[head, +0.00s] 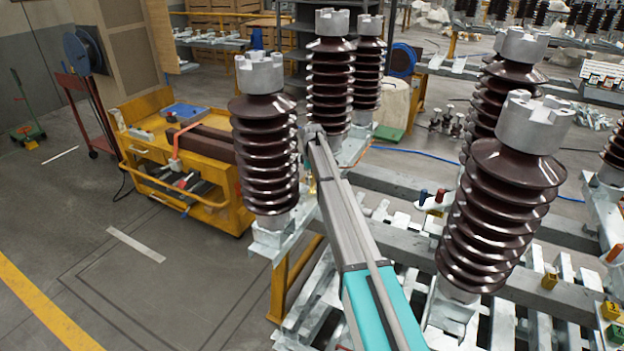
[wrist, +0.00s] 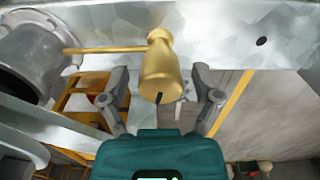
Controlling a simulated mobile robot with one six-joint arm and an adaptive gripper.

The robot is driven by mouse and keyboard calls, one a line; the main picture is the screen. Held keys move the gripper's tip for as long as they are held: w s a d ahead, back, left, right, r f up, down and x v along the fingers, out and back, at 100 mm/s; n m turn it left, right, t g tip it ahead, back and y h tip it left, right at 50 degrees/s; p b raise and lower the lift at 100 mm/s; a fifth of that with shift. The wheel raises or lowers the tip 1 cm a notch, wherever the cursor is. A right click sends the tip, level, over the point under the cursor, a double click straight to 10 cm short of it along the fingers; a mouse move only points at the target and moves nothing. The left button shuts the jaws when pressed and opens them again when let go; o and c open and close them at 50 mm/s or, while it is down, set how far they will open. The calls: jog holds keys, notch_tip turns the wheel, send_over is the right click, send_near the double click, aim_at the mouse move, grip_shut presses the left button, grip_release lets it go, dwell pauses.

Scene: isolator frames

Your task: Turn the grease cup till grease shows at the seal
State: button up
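The brass grease cup (wrist: 162,72) shows in the wrist view, against a galvanized steel beam. A thin brass stem (wrist: 105,49) runs left from it to a round grey metal housing (wrist: 32,58). There is a dark slot at the cup's near end. My gripper (wrist: 160,80) is open, one finger on each side of the cup, with visible gaps. In the head view my gripper (head: 314,132) is small beside the brown insulators, and the cup cannot be made out there. I see no grease, and the seal cannot be told apart.
Brown ribbed insulators stand close to my arm, at left (head: 265,150) and right (head: 500,210), on a galvanized frame (head: 400,245). A yellow cart (head: 150,165) stands left of the frame. The floor farther left is mostly clear.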

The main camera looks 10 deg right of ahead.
jog(key=c, duration=0.9)
jog(key=shift+m, duration=0.5)
jog(key=m, duration=1.4)
jog(key=shift+m, duration=2.5)
